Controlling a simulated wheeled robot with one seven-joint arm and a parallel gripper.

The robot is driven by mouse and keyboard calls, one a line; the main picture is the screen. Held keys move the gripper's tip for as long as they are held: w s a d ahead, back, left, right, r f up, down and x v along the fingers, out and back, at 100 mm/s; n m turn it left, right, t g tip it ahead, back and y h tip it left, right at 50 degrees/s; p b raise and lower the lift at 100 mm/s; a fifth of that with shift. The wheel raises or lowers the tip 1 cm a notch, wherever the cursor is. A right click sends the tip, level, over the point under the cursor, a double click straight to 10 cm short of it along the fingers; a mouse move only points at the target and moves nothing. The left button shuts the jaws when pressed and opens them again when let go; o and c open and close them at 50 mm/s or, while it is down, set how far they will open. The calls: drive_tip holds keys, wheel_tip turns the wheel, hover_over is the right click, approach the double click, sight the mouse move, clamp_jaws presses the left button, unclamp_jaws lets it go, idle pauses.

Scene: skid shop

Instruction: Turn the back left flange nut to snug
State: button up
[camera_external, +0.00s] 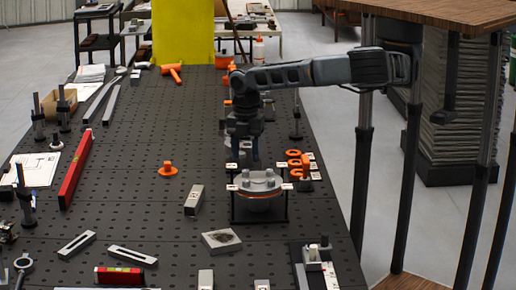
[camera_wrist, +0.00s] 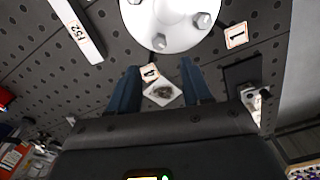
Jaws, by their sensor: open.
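A round pale flange (camera_external: 258,187) with several nuts on top sits on a black frame stand with an orange part below it. In the wrist view the flange (camera_wrist: 170,18) is cut off by the top edge, and two nuts show clearly, one nut (camera_wrist: 203,20) at the right and one nut (camera_wrist: 159,41) at the lower edge. I cannot tell which is the back left one. My gripper (camera_external: 247,150) points down just behind the flange in the external view. In the wrist view its fingers (camera_wrist: 158,66) are apart and empty, with no nut between them.
Number tags 4 (camera_wrist: 150,72) and 1 (camera_wrist: 236,36) stand near the flange. Several orange rings (camera_external: 294,164) lie to its right and a metal block (camera_external: 194,200) to its left. A square plate (camera_external: 221,239) lies in front. The bench (camera_external: 120,205) has bare areas at left.

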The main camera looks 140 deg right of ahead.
sight(246, 181)
drive_tip(key=shift+f+p, duration=0.35)
drive_tip(key=shift+f, duration=3.5)
drive_tip(key=shift+c, duration=0.5)
clamp_jaws()
